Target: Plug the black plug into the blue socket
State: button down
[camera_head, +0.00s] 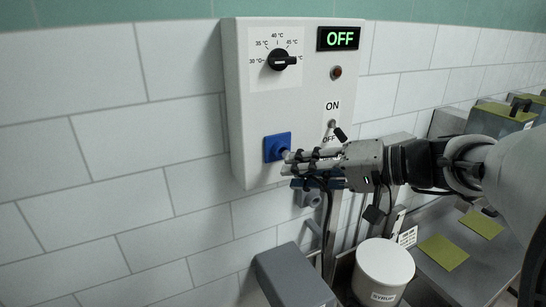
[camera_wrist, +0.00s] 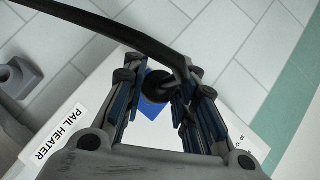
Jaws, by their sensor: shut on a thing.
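The blue socket (camera_head: 277,147) is a square block on the lower front of the white control box. In the wrist view part of its blue face (camera_wrist: 151,109) shows beyond the fingers. My gripper (camera_head: 293,161) is at the socket's lower right, its fingertips close to the blue face. In the wrist view my gripper (camera_wrist: 163,90) is shut on the black plug (camera_wrist: 159,83), a dark round body between the fingertips. A thick black cable (camera_wrist: 110,28) runs from it to the upper left. The fingers hide most of the plug, and I cannot tell whether it touches the socket.
The control box (camera_head: 246,100) carries a dial (camera_head: 279,60), a green OFF display (camera_head: 338,39), a lamp (camera_head: 336,72) and a toggle switch (camera_head: 332,124) just above my gripper. A white syrup pail (camera_head: 383,268) stands below. The tiled wall at left is clear.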

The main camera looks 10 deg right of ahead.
jog(key=shift+w+a, duration=0.1)
jog(key=shift+w, duration=0.1)
jog(key=shift+w+a+b, duration=0.15)
jog(key=shift+w+a, duration=0.05)
jog(key=shift+w, duration=0.35)
jog(key=shift+w+a+b, duration=0.15)
jog(key=shift+w, duration=0.35)
jog(key=c, duration=1.2)
grip_release()
jog(key=shift+d, duration=0.15)
jog(key=v, duration=1.2)
jog(key=shift+f, duration=0.15)
